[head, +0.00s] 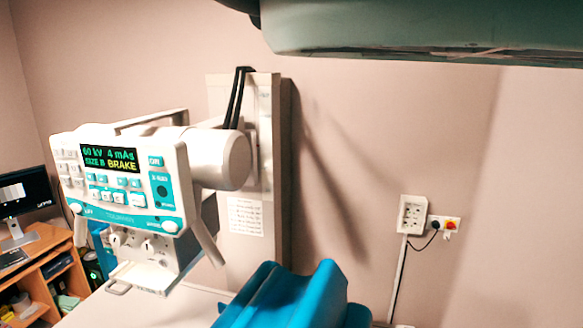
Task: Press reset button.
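A white X-ray control panel (122,185) with teal trim is at the left, on a wall-mounted column. Its display (110,158) reads about "60 kV 4 mAs SIZE B BRAKE". Several small white and teal buttons (115,184) sit around and below the display; their labels are too small to read. On the wall at the right, a small box (443,226) carries a red and yellow button (451,226) and a dark plug. I cannot tell which button is the reset one. My gripper is not in view.
A blue padded block (285,298) rests on a white surface (85,314) at the bottom middle. A large grey-green body (430,35) hangs across the top right. A wooden desk (40,262) with a monitor stands at the far left. A white socket (412,214) is on the wall.

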